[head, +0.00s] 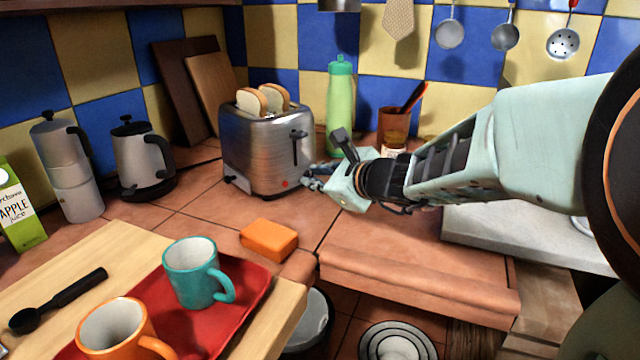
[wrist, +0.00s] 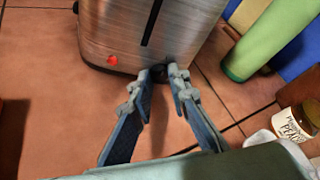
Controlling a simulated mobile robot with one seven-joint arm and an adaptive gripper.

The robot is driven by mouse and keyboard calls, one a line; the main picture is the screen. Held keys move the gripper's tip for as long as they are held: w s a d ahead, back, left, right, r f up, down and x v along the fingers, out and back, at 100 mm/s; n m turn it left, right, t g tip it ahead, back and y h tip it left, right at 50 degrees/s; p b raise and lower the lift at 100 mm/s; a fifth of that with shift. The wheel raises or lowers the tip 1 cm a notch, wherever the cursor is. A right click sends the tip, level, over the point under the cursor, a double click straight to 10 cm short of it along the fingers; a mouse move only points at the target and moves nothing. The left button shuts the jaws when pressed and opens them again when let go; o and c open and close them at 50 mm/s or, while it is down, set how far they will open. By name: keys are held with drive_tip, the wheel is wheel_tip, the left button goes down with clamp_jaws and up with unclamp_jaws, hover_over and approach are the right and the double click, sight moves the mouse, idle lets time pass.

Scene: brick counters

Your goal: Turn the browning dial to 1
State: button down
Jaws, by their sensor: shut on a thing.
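The silver toaster (head: 255,155) stands on the tiled counter with two slices of bread (head: 251,102) in its top. Its dark lever slot (wrist: 152,22) and a red button (wrist: 112,60) show on the end facing my gripper. My gripper (wrist: 162,73) reaches low at that end, right of the red button and below the slot. Its fingertips are at the toaster face, closed on the browning dial, which they mostly hide. The dial's marks and setting cannot be read. In the head view my gripper (head: 312,180) comes in from the right.
A green bottle (head: 341,110) stands behind the toaster, and a brown utensil cup (head: 394,128) behind my wrist. An orange sponge (head: 268,240) lies in front. A red tray (head: 240,304) holds a teal mug (head: 190,272) and an orange mug (head: 113,330). A kettle (head: 140,160) stands left.

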idle(0.4)
drive_tip(key=c, duration=1.8)
unclamp_jaws()
drive_tip(key=shift+r+p, duration=0.25)
drive_tip(key=shift+p, duration=0.9)
drive_tip(key=shift+m+p, duration=0.3)
drive_tip(key=shift+p, duration=0.3)
drive_tip(key=m+g+p, duration=0.1)
drive_tip(key=p, duration=0.4)
drive_tip(key=shift+w+d+r+y, duration=0.1)
drive_tip(key=shift+d+y, duration=0.05)
drive_tip(key=shift+y, duration=0.25)
